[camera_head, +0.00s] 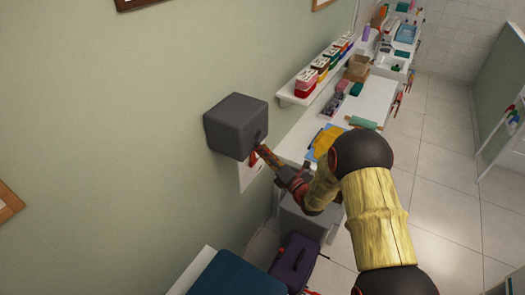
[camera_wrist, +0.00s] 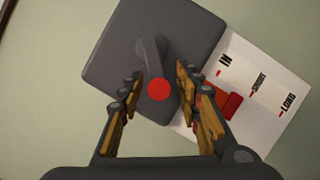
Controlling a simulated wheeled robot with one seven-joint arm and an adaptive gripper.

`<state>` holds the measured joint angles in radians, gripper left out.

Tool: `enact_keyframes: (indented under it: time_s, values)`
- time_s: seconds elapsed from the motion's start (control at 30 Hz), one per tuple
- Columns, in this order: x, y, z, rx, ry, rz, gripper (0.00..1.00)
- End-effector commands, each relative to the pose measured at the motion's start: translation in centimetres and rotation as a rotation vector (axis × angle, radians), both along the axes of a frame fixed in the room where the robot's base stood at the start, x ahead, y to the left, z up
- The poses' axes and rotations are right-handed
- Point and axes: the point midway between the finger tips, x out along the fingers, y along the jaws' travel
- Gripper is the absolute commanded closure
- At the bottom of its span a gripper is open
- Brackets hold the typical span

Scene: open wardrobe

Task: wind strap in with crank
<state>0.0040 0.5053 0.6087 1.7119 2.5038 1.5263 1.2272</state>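A grey box (camera_head: 236,125) is fixed to the green wall; it also shows in the wrist view (camera_wrist: 112,55). In the wrist view a grey crank arm (camera_wrist: 151,58) on its face ends in a round red knob (camera_wrist: 159,89). My gripper (camera_wrist: 158,88) is open, its fingers on either side of the knob with gaps showing; whether either touches it is unclear. In the head view my gripper (camera_head: 262,152) is at the box's lower right corner. A red piece (camera_wrist: 222,103), perhaps the strap, lies behind the right finger, partly hidden.
A white panel with printed words (camera_wrist: 262,82) is beside the box, at its lower right. A white shelf (camera_head: 290,98) with small colourful containers and a long white counter (camera_head: 372,103) run along the wall. A purple bag (camera_head: 294,262) stands below.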

Motion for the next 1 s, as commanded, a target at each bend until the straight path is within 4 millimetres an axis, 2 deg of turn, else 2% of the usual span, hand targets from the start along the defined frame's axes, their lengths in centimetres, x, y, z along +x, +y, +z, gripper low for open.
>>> enact_keyframes:
  time_s: [0.57, 1.0]
  values:
    - [-0.02, -0.01, 0.00, 0.000, 0.000, 0.000, 1.00]
    - [0.21, -0.16, -0.52, -0.029, -0.044, -0.001, 1.00]
